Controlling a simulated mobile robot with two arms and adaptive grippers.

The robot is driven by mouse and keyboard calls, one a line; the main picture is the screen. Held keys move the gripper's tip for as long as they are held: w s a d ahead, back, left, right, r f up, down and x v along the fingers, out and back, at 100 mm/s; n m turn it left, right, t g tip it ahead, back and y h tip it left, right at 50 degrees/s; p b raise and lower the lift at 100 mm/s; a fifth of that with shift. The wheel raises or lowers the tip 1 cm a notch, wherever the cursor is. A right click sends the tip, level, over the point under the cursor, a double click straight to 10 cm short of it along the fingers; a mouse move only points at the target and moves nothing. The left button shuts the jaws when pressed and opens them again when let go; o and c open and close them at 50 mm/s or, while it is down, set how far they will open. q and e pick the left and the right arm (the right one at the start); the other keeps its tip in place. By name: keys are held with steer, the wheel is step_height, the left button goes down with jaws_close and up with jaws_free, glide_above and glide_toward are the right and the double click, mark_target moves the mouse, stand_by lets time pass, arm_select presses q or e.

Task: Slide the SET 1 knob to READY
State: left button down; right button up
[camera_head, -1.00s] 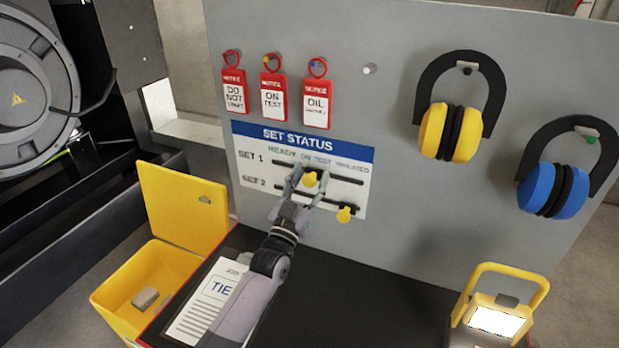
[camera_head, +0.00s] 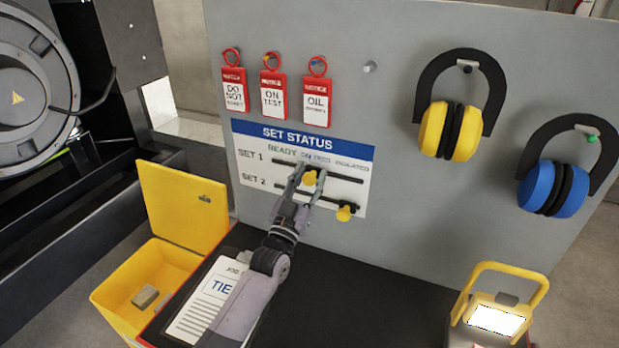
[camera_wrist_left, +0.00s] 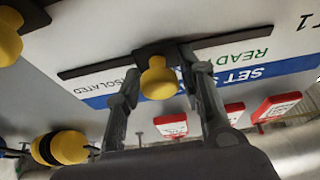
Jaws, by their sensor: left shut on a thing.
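The SET STATUS panel (camera_head: 250,196) is on the grey board, with a SET 1 slot above a SET 2 slot. The yellow SET 1 knob (camera_head: 310,178) stands partway along its slot, below the ON TEST label and right of READY. My left gripper (camera_head: 310,174) is shut on this knob, with a finger on each side. The left wrist view shows the knob (camera_wrist_left: 158,80) between the two fingers. The yellow SET 2 knob (camera_head: 344,213) stands farther right on the lower slot. My right gripper is not in view.
Red notice tags (camera_head: 273,102) hang above the panel. Yellow ear defenders (camera_head: 451,131) and blue ear defenders (camera_head: 555,190) hang to the right. A yellow box (camera_head: 182,208) with its lid open and a work lamp (camera_head: 497,318) flank the dark tabletop (camera_head: 365,300).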

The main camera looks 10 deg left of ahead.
mark_target(280, 155)
arm_select(q)
steer(key=shift+a, duration=0.25)
steer(key=a+b, duration=0.1)
steer(key=a, duration=0.2)
steer(key=w+a+b, duration=0.1)
steer(key=a, duration=0.2)
steer(key=a+b, duration=0.1)
steer(key=a, duration=0.1)
steer(key=shift+w+a, duration=0.4)
steer(key=shift+d, duration=0.1)
steer(key=c, duration=1.5)
jaws_free()
steer(key=shift+o, duration=1.1)
steer(key=shift+a, duration=0.2)
